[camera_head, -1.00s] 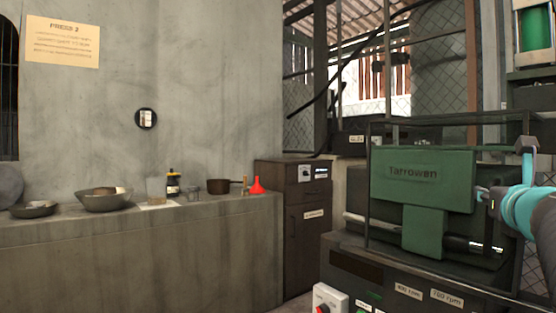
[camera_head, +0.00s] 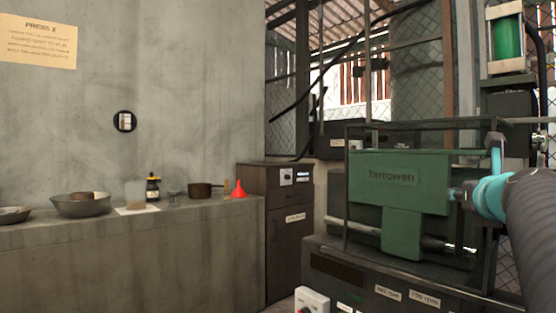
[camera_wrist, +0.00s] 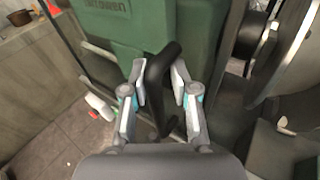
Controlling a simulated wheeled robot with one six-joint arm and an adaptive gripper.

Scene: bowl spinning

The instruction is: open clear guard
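The green machine housing marked "Tarrowen" (camera_head: 398,178) stands on a dark base at the right of the head view. A thin dark frame (camera_head: 415,125) surrounds it, which looks like the clear guard's frame; the clear panel itself is hard to make out. In the wrist view a black bar handle (camera_wrist: 160,72) stands in front of the green housing (camera_wrist: 118,22). My gripper (camera_wrist: 160,82) has one finger on each side of this handle. The fingers look apart, with a gap at the right finger; contact at the left finger is unclear. In the head view my arm hides the handle.
A concrete counter (camera_head: 130,245) at left carries bowls, a dark bottle (camera_head: 153,187), a pot (camera_head: 203,190) and a red funnel (camera_head: 239,188). A dark cabinet (camera_head: 275,235) stands between counter and machine. A white box with a red button (camera_head: 312,302) is at the base's front.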

